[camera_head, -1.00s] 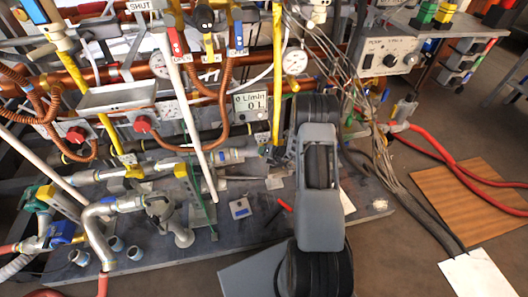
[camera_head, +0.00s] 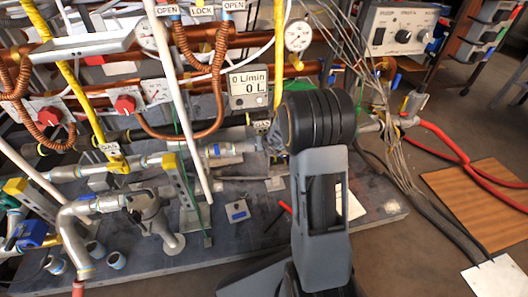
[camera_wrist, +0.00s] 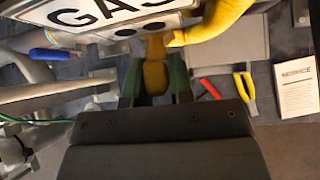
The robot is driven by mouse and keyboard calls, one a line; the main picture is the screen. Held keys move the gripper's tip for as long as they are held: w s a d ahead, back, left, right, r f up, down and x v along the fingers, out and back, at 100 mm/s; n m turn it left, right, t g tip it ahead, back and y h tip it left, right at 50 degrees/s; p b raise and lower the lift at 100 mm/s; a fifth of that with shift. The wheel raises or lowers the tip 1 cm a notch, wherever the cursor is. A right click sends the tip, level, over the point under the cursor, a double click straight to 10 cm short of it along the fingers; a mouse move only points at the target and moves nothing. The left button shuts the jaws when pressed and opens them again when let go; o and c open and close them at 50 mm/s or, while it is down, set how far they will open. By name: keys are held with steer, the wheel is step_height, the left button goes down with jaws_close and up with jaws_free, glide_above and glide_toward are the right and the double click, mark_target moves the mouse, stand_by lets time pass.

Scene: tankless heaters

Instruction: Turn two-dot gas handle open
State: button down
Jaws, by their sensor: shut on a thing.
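In the wrist view a white plate reading GAS (camera_wrist: 95,12) carries two black dots along its lower edge. A yellow handle (camera_wrist: 155,72) hangs just below the dots, beside a thick yellow pipe (camera_wrist: 215,22). My gripper (camera_wrist: 154,82) has its green fingers on both sides of this handle and is shut on it. The handle's lower end is partly hidden by the gripper body. In the head view my wrist and arm hide the gripper and handle. Only part of a small GAS label (camera_head: 262,125) shows left of my wrist.
A flow display (camera_head: 247,90) and copper pipes crowd the left. Grey cables and a red hose (camera_head: 440,150) run at the right.

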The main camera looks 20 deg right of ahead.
steer(key=shift+b, duration=0.4)
steer(key=c, duration=1.1)
jaws_free()
steer(key=p+v, duration=0.6)
steer(key=v, duration=0.7)
steer(key=shift+s+a+r, duration=0.2)
steer(key=shift+a+r, duration=0.05)
steer(key=shift+r, duration=0.1)
